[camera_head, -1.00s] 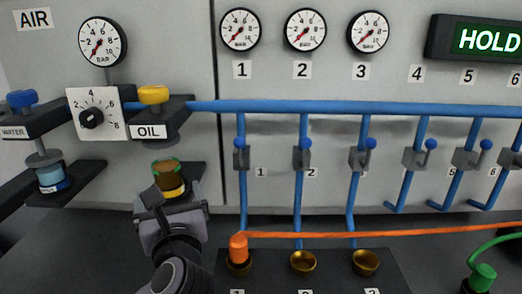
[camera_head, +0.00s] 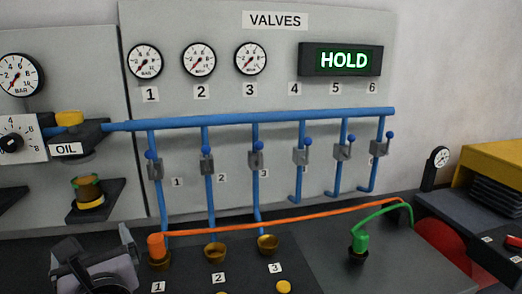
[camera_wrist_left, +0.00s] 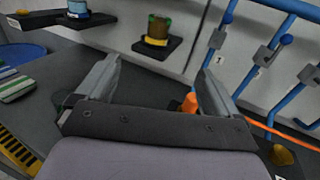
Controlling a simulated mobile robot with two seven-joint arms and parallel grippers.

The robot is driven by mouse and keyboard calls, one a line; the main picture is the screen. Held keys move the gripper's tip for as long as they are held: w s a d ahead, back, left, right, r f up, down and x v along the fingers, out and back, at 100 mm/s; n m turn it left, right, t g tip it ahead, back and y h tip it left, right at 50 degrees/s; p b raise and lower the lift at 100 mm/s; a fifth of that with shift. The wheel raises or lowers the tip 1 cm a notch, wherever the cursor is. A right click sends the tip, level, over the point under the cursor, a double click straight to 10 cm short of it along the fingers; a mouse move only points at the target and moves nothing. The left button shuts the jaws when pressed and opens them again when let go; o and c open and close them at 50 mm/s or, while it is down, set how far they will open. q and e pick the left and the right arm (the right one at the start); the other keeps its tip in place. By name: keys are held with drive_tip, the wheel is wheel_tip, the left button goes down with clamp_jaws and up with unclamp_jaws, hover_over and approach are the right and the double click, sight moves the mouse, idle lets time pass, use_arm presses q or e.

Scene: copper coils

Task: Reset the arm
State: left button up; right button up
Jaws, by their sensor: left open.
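My left gripper (camera_head: 128,250) shows at the lower left of the head view. It is open and empty. In the left wrist view its two fingers (camera_wrist_left: 160,82) stand wide apart with nothing between them. The orange plug (camera_head: 156,246) sits in socket 1, just right of the gripper in the head view. It also shows behind the right finger in the left wrist view (camera_wrist_left: 189,104). The oil cup (camera_head: 88,190), with a green rim and yellow base, stands on its shelf beyond the gripper, apart from it. My right gripper is not in view.
Sockets 2 (camera_head: 215,253) and 3 (camera_head: 268,245) are empty. An orange hose (camera_head: 300,220) runs right across the bench. A green plug (camera_head: 360,242) stands on the bench at right. Blue pipes with valves line the wall panel. The display (camera_head: 342,60) reads HOLD.

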use_arm(q)
drive_tip(key=s+d+f+n+g+h, duration=0.1)
drive_tip(key=s+f+n+g+h, duration=0.25)
drive_tip(key=f+n, duration=0.4)
drive_tip(key=s+f+n+g+h, duration=0.3)
drive_tip(key=s+f+n, duration=0.2)
drive_tip(key=f, duration=0.5)
drive_tip(key=s+d+f+n+g+h, duration=0.2)
drive_tip(key=s+f+n, duration=0.3)
drive_tip(key=s+n, duration=0.2)
drive_tip(key=s+d+f+n+g+h, duration=0.1)
drive_tip(key=s+f+n+g+h, duration=0.2)
drive_tip(key=s+n, duration=0.45)
drive_tip(key=w+d+f+t+h, duration=0.1)
drive_tip(key=w+d+f+t, duration=0.2)
drive_tip(key=w+f+t, duration=0.3)
drive_tip(key=shift+w+f+m+t, duration=0.35)
drive_tip(key=shift+f+t, duration=0.3)
drive_tip(key=shift+f, duration=1.4)
